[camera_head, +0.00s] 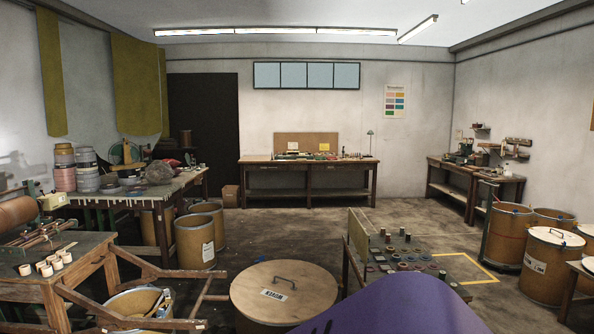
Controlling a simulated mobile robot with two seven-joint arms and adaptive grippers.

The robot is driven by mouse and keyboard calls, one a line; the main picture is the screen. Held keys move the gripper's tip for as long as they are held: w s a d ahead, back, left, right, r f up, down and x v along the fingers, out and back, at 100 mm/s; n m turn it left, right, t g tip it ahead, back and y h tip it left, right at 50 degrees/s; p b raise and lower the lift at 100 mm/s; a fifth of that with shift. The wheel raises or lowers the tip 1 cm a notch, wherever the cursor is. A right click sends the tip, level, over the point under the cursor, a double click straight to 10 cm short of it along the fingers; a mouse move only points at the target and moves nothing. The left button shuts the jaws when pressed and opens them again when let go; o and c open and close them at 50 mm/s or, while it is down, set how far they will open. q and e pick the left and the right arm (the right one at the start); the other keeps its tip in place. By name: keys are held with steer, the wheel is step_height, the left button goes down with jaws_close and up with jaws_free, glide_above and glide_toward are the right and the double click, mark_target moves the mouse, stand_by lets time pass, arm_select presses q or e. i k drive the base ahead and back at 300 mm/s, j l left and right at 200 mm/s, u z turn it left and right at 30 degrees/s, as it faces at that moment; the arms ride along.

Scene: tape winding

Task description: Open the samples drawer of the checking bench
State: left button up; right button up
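A long wooden bench (308,160) with a lamp and small items on its top stands against the far wall. Its front shows what look like drawer fronts (341,168) under the top, and they look shut. No label can be read at this distance, so I cannot tell which is the samples drawer, nor be sure that this is the checking bench. Neither of my grippers is in view.
A round lidded drum (285,290) stands close in front, beside a low table (440,262) with small rolls. A purple shape (395,308) fills the bottom edge. Brown drums (195,242) stand at left and others (551,266) at right. Floor before the far bench looks clear.

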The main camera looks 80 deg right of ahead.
mark_target(262, 167)
steer(key=z, duration=2.45)
steer(key=i+l+z, duration=0.45)
steer(key=l, duration=0.15)
steer(key=i+l+z, duration=0.5)
steer(key=z, duration=0.2)
steer(key=i+z, duration=0.4)
steer(key=i+l+z, duration=0.15)
steer(key=i+z, duration=0.3)
steer(key=i, duration=0.3)
steer(key=i+j+z, duration=0.1)
steer(key=i+z, duration=0.35)
steer(key=i, duration=0.25)
steer(key=i+u, duration=0.25)
steer(key=i, duration=0.25)
steer(key=i+l+u, duration=0.2)
steer(key=i, duration=0.25)
steer(key=i+l+u, duration=0.1)
steer(key=i+u, duration=0.15)
steer(key=i, duration=0.25)
steer(key=i+j+u, duration=0.15)
steer(key=i+u, duration=0.65)
steer(key=i+l+u, duration=0.1)
steer(key=i+u, duration=0.7)
steer(key=i, duration=1.15)
